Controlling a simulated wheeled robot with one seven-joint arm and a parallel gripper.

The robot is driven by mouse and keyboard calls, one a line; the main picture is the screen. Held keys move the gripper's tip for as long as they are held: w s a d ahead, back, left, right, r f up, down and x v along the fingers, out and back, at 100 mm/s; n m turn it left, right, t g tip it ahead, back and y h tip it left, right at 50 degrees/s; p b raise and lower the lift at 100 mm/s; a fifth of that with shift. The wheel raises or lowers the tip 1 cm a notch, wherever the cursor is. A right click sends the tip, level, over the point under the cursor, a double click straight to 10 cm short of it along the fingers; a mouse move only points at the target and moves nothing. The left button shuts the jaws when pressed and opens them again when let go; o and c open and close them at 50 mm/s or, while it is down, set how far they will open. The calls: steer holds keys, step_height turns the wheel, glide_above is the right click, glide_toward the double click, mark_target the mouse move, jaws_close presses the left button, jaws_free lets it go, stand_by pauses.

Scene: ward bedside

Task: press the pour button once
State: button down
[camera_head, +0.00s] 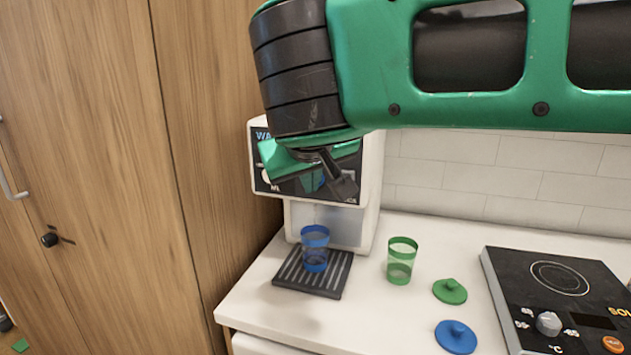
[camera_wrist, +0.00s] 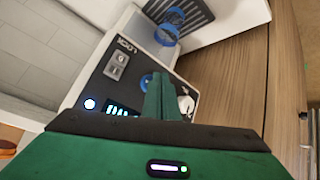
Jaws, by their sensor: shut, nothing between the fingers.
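A white dispenser (camera_head: 370,180) with a black front panel (camera_wrist: 104,86) stands on the counter. In the wrist view the panel carries a switch marked LOCK (camera_wrist: 117,66), a lit round light or button (camera_wrist: 89,104), a display (camera_wrist: 120,110), a white knob (camera_wrist: 187,103) and a round blue button (camera_wrist: 146,80), partly covered by my fingers. I cannot read which control is the pour button. My gripper (camera_head: 346,188) is shut and empty in front of the panel; the wrist view shows its fingers (camera_wrist: 160,95) over it. I cannot tell whether they touch.
A blue cup (camera_head: 315,248) stands upright on the drip tray (camera_head: 322,284) below. A green cup (camera_head: 401,262), a green lid (camera_head: 450,291), a blue lid (camera_head: 456,337) and a hot plate (camera_head: 560,300) are to the right. A wooden cabinet (camera_head: 100,180) stands left.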

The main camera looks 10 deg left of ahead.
steer(key=shift+s, duration=0.3)
steer(key=s, duration=0.5)
steer(key=shift+a, duration=0.2)
stand_by(0.3)
stand_by(0.4)
